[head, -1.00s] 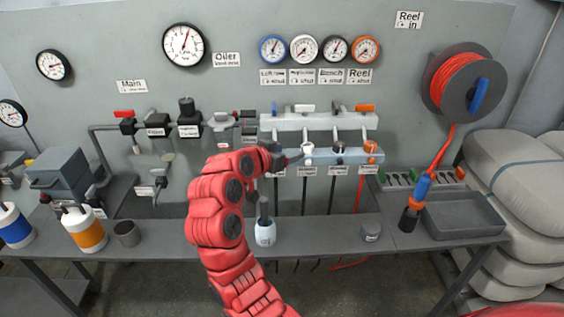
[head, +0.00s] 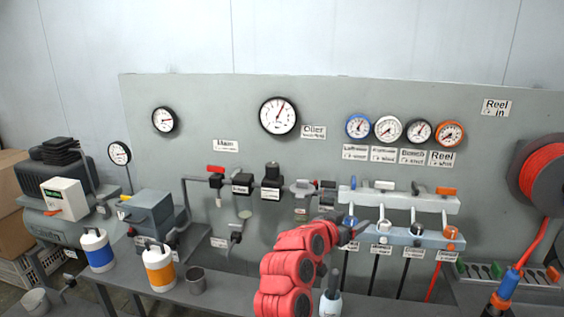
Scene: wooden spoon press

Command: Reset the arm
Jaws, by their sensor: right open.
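My right arm is red and rises from the lower middle of the head view. Its dark gripper (head: 357,229) is open and appears empty, in front of the left end of the lower valve manifold (head: 432,240). A blue knob (head: 350,221) shows just above the gripper, partly hidden. A white knob (head: 384,231) is just right of the fingertips. Whether the fingers touch either knob cannot be told. A black knob (head: 417,229) and an orange knob (head: 451,233) are farther right. My left gripper is not in view.
The grey panel (head: 215,115) carries gauges and a red-handled main valve (head: 215,170). A red hose reel (head: 545,175) is at right.

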